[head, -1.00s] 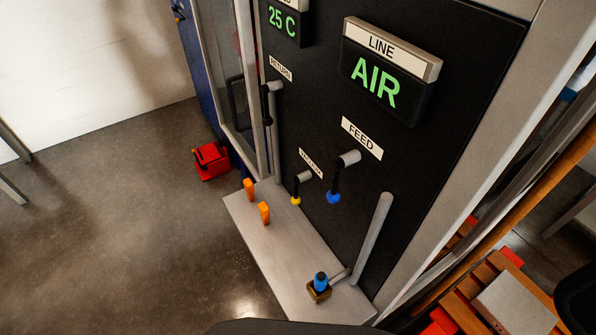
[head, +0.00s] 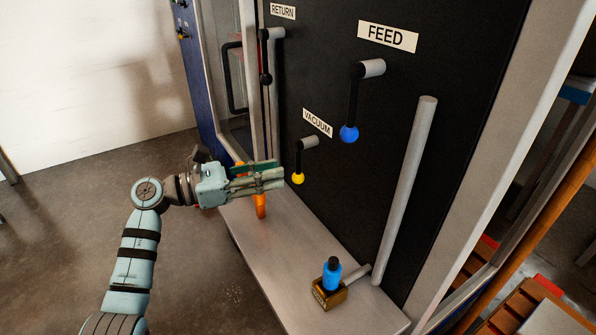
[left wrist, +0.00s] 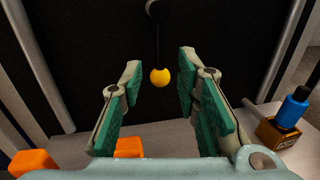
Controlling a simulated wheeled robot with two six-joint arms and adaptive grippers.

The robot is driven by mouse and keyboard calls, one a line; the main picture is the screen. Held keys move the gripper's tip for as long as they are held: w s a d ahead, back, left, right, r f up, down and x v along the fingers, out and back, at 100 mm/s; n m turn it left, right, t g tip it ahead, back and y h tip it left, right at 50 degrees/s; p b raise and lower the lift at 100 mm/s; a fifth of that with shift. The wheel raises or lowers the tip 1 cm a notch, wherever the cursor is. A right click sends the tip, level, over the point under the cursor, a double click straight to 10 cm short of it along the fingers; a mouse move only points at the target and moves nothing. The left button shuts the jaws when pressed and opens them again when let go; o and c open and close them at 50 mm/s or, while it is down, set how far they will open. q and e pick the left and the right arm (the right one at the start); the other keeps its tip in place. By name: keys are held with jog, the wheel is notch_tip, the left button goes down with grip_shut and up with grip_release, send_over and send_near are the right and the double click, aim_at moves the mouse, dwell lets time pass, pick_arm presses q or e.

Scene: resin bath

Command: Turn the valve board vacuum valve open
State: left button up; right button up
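The vacuum valve handle (head: 299,160) is a black lever with a yellow ball (head: 298,178) at its lower end, hanging straight down below the VACUUM label (head: 317,122) on the black valve board (head: 440,60). My left gripper (head: 275,177) is open and empty, just left of the yellow ball. In the left wrist view the yellow ball (left wrist: 160,77) shows beyond and between the open green-padded fingers (left wrist: 158,95), apart from them. My right gripper is not in view.
The feed lever with a blue ball (head: 349,134) hangs to the upper right. The return lever (head: 265,60) is at upper left. A blue bottle in a brown holder (head: 329,292) and orange pieces (head: 260,206) stand on the grey shelf (head: 270,265) below. A grey pipe (head: 405,190) rises at right.

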aim_at(298, 173)
pick_arm(q)
jog(key=x, duration=0.5)
jog(key=shift+w+d+b, duration=0.15)
jog(key=shift+d+b, duration=0.15)
jog(key=shift+w+d, duration=0.2)
jog(key=shift+d, duration=0.25)
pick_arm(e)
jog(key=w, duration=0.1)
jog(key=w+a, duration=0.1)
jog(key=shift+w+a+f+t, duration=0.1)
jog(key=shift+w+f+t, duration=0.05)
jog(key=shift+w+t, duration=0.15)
pick_arm(q)
jog(key=c, duration=0.7)
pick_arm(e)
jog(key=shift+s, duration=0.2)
